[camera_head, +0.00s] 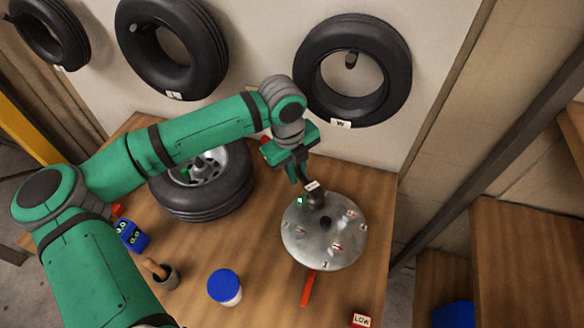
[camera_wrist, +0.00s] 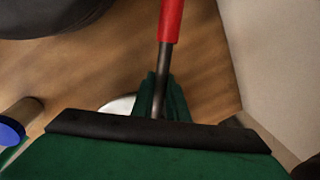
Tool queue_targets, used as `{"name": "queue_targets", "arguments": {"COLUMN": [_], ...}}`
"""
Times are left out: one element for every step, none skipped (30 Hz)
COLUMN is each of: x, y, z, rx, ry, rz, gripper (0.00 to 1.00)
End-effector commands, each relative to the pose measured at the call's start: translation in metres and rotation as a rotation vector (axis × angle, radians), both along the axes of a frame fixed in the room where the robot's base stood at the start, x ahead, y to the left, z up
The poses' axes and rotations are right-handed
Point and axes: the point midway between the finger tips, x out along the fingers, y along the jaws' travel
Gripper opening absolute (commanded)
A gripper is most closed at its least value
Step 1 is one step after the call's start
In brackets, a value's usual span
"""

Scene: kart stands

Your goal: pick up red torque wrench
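The red torque wrench shows in the wrist view as a red handle (camera_wrist: 171,18) on a dark metal shaft. The shaft runs between the green fingers of my gripper (camera_wrist: 160,98), which look closed around it. In the camera_head view my gripper (camera_head: 299,172) is above the left back edge of a round metal disc (camera_head: 300,243). A bit of the wrench's red handle (camera_head: 266,143) shows behind my gripper. A dark rounded piece with a white tag (camera_head: 312,186) shows below the fingers, over the disc; I cannot tell whether it touches the disc.
A wheel with a tyre (camera_head: 205,190) lies left of the disc. A blue-lidded jar (camera_head: 225,288), a cup with a wooden handle (camera_head: 165,278) and a blue box (camera_head: 131,235) stand in front. A red strip (camera_head: 307,289) sticks out from the disc. Tyres hang on the wall.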

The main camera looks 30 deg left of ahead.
Motion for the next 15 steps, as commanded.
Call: {"name": "queue_targets", "arguments": {"x": [0.0, 0.0, 0.0, 0.0, 0.0, 0.0, 0.0, 0.0, 0.0, 0.0, 0.0, 0.0, 0.0, 0.0, 0.0], "y": [0.0, 0.0, 0.0, 0.0, 0.0, 0.0, 0.0, 0.0, 0.0, 0.0, 0.0, 0.001, 0.001, 0.0, 0.0], "z": [0.0, 0.0, 0.001, 0.001, 0.001, 0.001, 0.001, 0.001, 0.001, 0.002, 0.003, 0.005, 0.007, 0.01, 0.014], "rx": [0.0, 0.0, 0.001, 0.001, 0.001, 0.001, 0.001, 0.001, 0.001, 0.001, 0.001, 0.001, 0.001, 0.001, 0.002], "ry": [0.0, 0.0, -0.001, 0.0, 0.0, 0.0, 0.0, 0.0, 0.0, -0.001, -0.001, -0.002, -0.002, -0.002, -0.001], "rz": [0.0, 0.0, 0.0, 0.0, 0.0, 0.0, 0.0, 0.0, 0.0, 0.0, 0.0, 0.0, 0.0, 0.0, -0.001], "gripper": [0.0, 0.0, 0.0, 0.0, 0.0, 0.0, 0.0, 0.0, 0.0, 0.0, 0.0, 0.0, 0.0, 0.0, 0.0]}}
